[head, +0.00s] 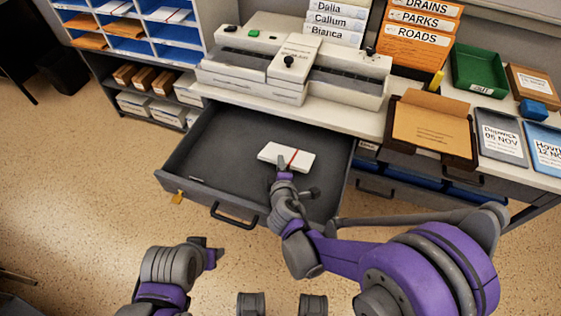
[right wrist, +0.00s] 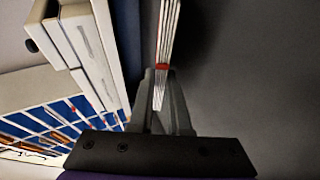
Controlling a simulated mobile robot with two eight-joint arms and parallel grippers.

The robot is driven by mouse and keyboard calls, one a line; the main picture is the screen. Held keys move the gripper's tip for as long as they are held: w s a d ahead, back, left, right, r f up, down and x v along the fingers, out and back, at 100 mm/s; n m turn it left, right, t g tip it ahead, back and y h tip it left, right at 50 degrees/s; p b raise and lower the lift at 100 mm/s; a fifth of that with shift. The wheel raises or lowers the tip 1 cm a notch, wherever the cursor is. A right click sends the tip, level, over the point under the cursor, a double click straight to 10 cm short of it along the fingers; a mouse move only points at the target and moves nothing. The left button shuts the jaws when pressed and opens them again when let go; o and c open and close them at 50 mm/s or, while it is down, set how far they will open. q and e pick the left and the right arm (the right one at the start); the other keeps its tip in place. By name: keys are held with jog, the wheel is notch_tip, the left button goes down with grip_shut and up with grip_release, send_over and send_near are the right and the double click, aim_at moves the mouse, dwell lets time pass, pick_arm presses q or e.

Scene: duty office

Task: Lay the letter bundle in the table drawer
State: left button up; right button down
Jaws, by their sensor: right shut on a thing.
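The letter bundle (head: 273,152) is a thin white stack with a red band. In the head view it is over the inside of the open table drawer (head: 225,140), towards its right side. My right gripper (head: 282,170) is shut on the bundle's near edge. In the right wrist view the bundle (right wrist: 168,35) sits between the two fingers (right wrist: 160,95), its red band near the fingertips. I cannot tell whether it touches the drawer floor. My left gripper (head: 214,250) is low in front of the drawer, away from the bundle, and its jaws are unclear.
The dark grey drawer is otherwise bare, with a handle (head: 233,217) on its front. Above it, a cream machine (head: 290,70) stands on the table. An open brown box (head: 432,128) and a green tray (head: 480,70) are to the right. Pigeonhole shelves (head: 140,30) stand at the left.

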dwell(0.4)
jog(key=c, duration=0.8)
grip_release()
jog(key=p+v, duration=0.2)
jog(key=v, duration=0.9)
jog(key=shift+a, duration=0.1)
